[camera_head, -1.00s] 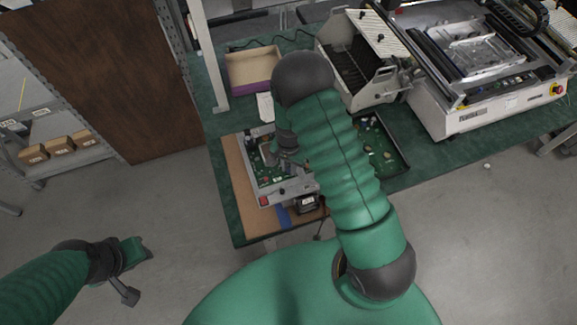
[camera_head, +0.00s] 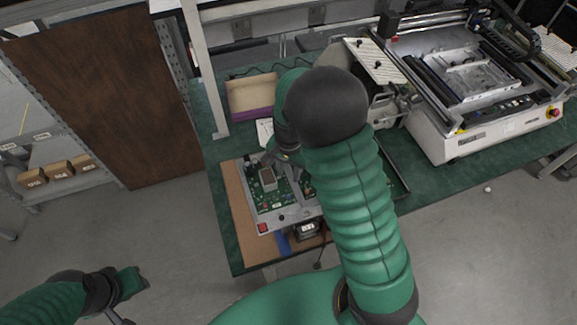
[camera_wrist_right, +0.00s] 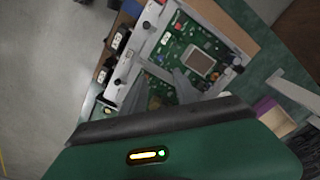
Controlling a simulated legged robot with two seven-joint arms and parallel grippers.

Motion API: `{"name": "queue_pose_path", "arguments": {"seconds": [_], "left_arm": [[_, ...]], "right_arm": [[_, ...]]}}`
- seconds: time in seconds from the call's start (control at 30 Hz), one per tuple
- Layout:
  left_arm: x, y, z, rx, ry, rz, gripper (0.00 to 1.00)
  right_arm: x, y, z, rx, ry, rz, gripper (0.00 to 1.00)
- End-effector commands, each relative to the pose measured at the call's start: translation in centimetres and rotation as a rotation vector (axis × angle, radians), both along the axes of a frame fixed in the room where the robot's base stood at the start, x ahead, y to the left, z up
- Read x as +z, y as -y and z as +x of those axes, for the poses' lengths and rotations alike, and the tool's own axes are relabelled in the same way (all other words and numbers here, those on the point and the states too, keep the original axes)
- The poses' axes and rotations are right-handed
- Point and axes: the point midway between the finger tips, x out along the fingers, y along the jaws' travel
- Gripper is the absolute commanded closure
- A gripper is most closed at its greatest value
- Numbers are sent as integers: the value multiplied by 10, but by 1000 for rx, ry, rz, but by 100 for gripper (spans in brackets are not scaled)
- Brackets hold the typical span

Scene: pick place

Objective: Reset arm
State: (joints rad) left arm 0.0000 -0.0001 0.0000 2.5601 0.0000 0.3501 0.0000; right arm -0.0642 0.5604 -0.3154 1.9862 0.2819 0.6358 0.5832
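My right arm (camera_head: 350,190) reaches across the table, and its gripper (camera_head: 290,158) is partly hidden behind its own wrist in the head view. In the right wrist view, the two grey fingers of the right gripper (camera_wrist_right: 167,82) are apart with nothing between them, above the green circuit board (camera_wrist_right: 187,52). The board (camera_head: 275,203) sits in a grey frame, with a square grey chip (camera_head: 268,179) on it. My left gripper (camera_head: 128,285) hangs at lower left over the floor, away from the table; its fingers are unclear.
The green table (camera_head: 228,240) carries a cardboard-and-purple box (camera_head: 252,97) and a large white machine (camera_head: 450,140) at right. A metal post (camera_head: 203,70) stands at the table's left side. Shelves with small boxes (camera_head: 60,172) stand at far left.

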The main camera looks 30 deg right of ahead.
Motion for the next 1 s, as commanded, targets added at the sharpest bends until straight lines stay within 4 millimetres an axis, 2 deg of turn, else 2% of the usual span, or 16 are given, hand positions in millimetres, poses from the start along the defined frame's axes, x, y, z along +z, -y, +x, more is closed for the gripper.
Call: {"name": "queue_pose_path", "arguments": {"seconds": [0.1,0.2,0.7,0.77,0.9,1.0], "left_arm": [[-1,0,0,0,0,0,67],[-2,0,0,0,0,0,67],[-3,0,0,0,0,0,67],[-8,0,0,0,0,0,67],[-27,0,0,0,0,0,67],[-35,0,0,0,0,0,67]], "right_arm": [[22,0,1,0,2,0,64],[31,0,1,0,0,0,64],[32,-2,-2,16,3,2,64],[31,-10,-10,94,19,5,64],[28,-48,-54,520,115,-19,64],[26,-69,-83,823,181,-74,64]]}}
